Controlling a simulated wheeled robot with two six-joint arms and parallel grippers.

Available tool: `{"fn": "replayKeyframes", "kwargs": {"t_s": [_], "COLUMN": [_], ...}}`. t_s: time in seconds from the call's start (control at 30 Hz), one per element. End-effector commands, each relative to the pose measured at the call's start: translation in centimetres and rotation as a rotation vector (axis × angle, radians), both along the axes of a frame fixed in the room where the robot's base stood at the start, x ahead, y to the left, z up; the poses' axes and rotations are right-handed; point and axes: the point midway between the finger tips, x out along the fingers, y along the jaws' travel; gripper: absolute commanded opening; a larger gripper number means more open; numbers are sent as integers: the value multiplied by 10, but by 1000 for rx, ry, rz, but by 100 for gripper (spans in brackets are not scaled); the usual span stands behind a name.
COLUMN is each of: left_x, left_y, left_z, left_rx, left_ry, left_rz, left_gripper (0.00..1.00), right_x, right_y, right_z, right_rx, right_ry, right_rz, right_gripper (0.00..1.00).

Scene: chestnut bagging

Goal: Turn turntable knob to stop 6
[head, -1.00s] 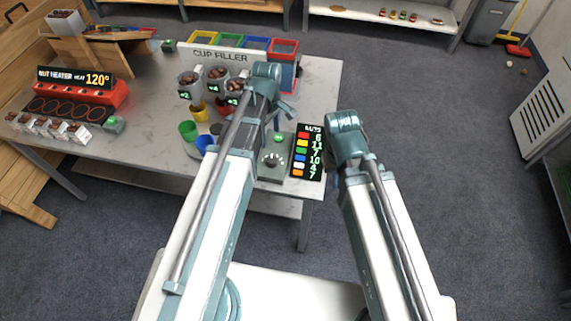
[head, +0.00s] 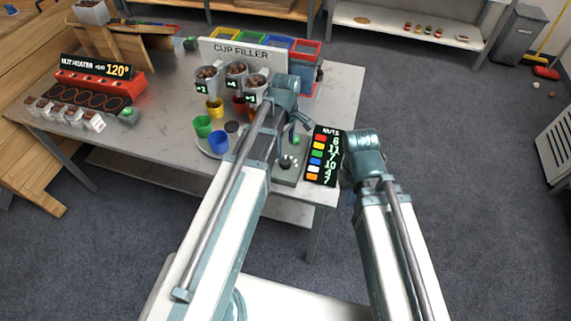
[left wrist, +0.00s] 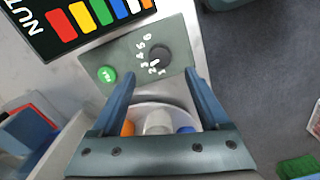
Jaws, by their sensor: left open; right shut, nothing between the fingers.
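The dark round turntable knob (left wrist: 162,58) sits on a grey-green panel (left wrist: 178,32) with white stop numbers around one side; it also shows in the head view (head: 288,162). A white mark on the knob lies toward the low numbers; the exact stop cannot be told. A green button (left wrist: 107,74) is beside it. My left gripper (left wrist: 158,78) is open, its fingertips on either side of the knob's near edge in the picture; contact cannot be told. The turntable (head: 205,146) holds coloured cups and is partly behind my left arm. My right gripper's fingers are hidden behind its arm.
The black NUTS board (head: 323,156) lies right of the panel, close to my right arm. The cup filler (head: 243,52) with nut-filled hoppers stands behind the turntable. The nut heater (head: 98,82) is at the left.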

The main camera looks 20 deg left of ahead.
Motion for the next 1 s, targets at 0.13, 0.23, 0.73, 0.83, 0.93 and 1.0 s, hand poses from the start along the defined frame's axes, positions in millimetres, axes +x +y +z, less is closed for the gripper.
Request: {"fn": "replayKeyframes", "kwargs": {"t_s": [0.13,0.23,0.73,0.83,0.93,1.0], "left_x": [0,0,0,0,0,0], "left_y": [0,0,0,0,0,0], "left_z": [-29,-44,-77,-76,-76,-76], "left_rx": [0,0,0,0,0,0], "left_ry": [0,0,0,0,0,0], "left_rz": [0,0,0,0,0,0], "left_gripper": [79,79,79,79,72,59], "right_x": [0,0,0,0,0,0], "right_y": [0,0,0,0,0,0], "right_z": [-29,-43,-77,-76,-76,-76], "right_rx": [0,0,0,0,0,0], "right_ry": [0,0,0,0,0,0], "right_rz": [0,0,0,0,0,0], "right_gripper": [0,0,0,0,0,0]}}
